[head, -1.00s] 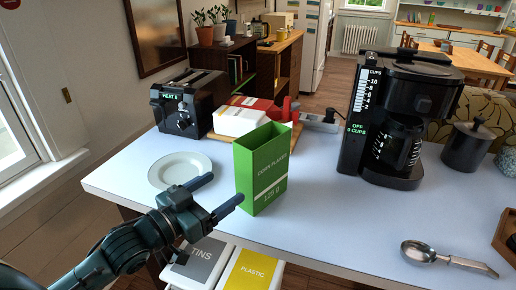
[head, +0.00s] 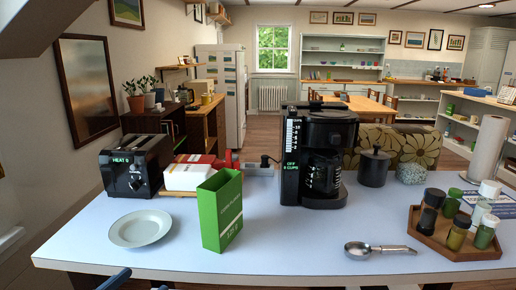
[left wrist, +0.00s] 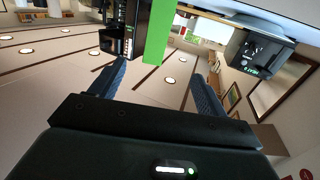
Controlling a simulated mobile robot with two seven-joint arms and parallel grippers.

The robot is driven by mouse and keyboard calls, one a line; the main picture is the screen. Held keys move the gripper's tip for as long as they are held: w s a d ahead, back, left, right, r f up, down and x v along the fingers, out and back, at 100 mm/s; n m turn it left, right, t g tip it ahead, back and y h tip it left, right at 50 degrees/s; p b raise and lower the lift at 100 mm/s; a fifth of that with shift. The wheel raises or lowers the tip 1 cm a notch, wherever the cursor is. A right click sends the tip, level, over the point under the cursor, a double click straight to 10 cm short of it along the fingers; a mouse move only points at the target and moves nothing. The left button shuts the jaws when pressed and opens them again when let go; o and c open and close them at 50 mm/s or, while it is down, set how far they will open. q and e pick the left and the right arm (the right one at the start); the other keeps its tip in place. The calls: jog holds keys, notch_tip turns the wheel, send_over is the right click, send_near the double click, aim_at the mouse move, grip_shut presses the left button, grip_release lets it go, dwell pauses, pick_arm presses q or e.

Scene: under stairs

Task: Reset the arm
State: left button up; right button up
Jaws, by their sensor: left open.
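My left gripper (left wrist: 158,68) is open, its two dark blue fingers apart with nothing between them in the left wrist view. In the head view only fingertips of the left gripper (head: 137,281) show at the bottom edge, in front of the table's near edge. The rest of that arm is out of the picture. The left wrist view looks upward, with a green box edge (left wrist: 160,32) beyond the fingers, apart from them. My right gripper is not in view.
The white table (head: 290,240) holds a white plate (head: 141,229), an open green box (head: 221,212), a toaster (head: 135,168), a coffee maker (head: 320,160), a metal scoop (head: 360,249) and a wooden tray (head: 425,238) of jars. The table's front middle is clear.

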pick_arm(q)
jog(key=s+d+f+g+y+p, duration=0.1)
jog(key=s+d+f, duration=0.3)
jog(key=f, duration=0.6)
jog(key=s+d+f+n+g+y+p, duration=0.1)
jog(key=s+d+f+g, duration=0.3)
jog(key=s+f, duration=0.5)
notch_tip(320, 180, down, 2)
jog(key=shift+d+f+n+g+y+p, duration=0.15)
jog(key=shift+n+g+y+p, duration=0.15)
jog(key=shift+y, duration=0.4)
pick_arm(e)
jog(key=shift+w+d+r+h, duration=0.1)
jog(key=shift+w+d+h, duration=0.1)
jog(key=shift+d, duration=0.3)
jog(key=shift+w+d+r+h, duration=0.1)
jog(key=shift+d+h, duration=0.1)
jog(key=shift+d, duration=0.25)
